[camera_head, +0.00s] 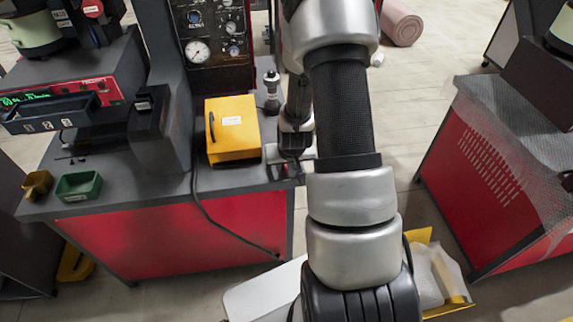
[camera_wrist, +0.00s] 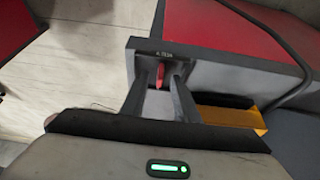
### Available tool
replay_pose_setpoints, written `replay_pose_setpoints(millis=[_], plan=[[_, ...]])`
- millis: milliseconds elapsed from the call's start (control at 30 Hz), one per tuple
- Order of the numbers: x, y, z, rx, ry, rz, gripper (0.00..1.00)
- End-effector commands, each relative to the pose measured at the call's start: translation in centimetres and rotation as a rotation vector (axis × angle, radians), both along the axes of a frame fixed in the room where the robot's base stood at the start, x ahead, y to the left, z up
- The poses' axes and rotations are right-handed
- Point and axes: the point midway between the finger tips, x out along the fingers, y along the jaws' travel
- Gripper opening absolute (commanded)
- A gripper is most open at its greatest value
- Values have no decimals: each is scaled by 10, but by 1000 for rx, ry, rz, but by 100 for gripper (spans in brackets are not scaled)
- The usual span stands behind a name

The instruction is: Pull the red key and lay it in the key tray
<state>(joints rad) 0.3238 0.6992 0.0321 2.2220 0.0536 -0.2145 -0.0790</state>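The red key (camera_wrist: 159,76) stands out from a grey labelled panel (camera_wrist: 205,72) at the corner of the red bench in the wrist view. My gripper (camera_wrist: 160,82) is open, with one finger on each side of the key and a visible gap to both. In the head view my gripper (camera_head: 291,168) is at the right edge of the bench top, partly hidden by my arm. A green tray (camera_head: 78,186) and a smaller mustard tray (camera_head: 37,184) stand at the bench's front left. I cannot read which one is the key tray.
A yellow box (camera_head: 232,130) stands on the bench just left of my gripper, with a black cable (camera_head: 215,222) hanging down the front. A dark blue labelled bin (camera_head: 50,113) and a gauge panel (camera_head: 205,35) are further back. Bench top before the yellow box is clear.

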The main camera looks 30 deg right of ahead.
Motion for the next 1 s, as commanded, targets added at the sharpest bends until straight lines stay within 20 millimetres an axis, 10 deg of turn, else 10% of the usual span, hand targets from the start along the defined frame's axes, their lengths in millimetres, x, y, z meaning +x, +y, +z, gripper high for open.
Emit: replay_pose_setpoints(millis=[267, 1000], plan=[[-4, 1, 13, -1, -3, 0, 28], [-66, 19, 151, -1, -4, 0, 28]])
